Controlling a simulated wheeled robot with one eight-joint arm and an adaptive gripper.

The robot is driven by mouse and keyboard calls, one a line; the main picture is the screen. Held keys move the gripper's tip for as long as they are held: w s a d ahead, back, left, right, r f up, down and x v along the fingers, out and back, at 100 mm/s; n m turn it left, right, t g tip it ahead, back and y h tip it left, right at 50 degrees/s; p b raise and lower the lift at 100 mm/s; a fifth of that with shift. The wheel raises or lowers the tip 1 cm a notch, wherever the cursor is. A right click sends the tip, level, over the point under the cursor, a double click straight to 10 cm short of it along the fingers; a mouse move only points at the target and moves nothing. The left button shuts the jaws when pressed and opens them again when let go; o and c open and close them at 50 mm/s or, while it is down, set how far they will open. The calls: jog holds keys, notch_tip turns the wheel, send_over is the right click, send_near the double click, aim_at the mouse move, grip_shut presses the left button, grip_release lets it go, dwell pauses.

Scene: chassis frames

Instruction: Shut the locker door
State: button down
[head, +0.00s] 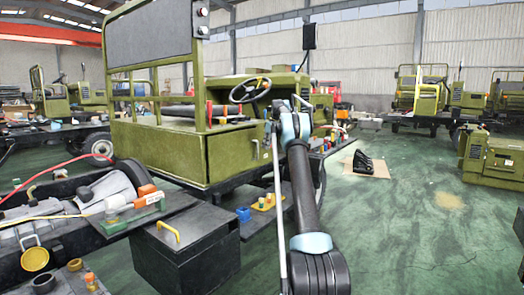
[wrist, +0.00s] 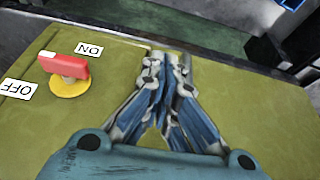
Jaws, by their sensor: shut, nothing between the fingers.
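The olive vehicle body (head: 165,150) stands in front of me. On its side, left of my arm, is an olive panel with a small pale handle (head: 256,148). This may be the locker door, but I cannot tell whether it is open or shut. In the wrist view my gripper (wrist: 170,52) is shut and empty, its fingers over a flat olive surface (wrist: 240,110) near its far edge. In the head view my arm hides most of the gripper.
A red switch (wrist: 66,67) on a yellow disc, with ON and OFF labels, sits left of my fingers. A black box (head: 185,255) with a yellow handle stands at front left. A steering wheel (head: 250,90) is above the body.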

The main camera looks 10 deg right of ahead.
jog(key=s+d+r+m, duration=0.1)
jog(key=s+r, duration=1)
jog(key=r, duration=0.2)
jog(key=s+a+r+m+h, duration=0.1)
jog(key=s+r+m, duration=0.2)
jog(key=s, duration=1.8)
jog(key=s+f+m+h, duration=0.1)
jog(key=s+f, duration=0.4)
jog(key=s, duration=0.5)
jog(key=s+a+f+m, duration=0.1)
jog(key=s+f, duration=0.3)
jog(key=s, duration=0.7)
jog(key=s+f+m+h, duration=0.1)
jog(key=s+f, duration=0.4)
jog(key=s, duration=0.5)
jog(key=s+f+m, duration=0.2)
jog(key=s+f, duration=1.6)
jog(key=f, duration=0.1)
jog(key=shift+s+d+f+m+g, duration=0.15)
jog(key=shift+d+f+m+g, duration=0.1)
jog(key=shift+d+m+g, duration=0.1)
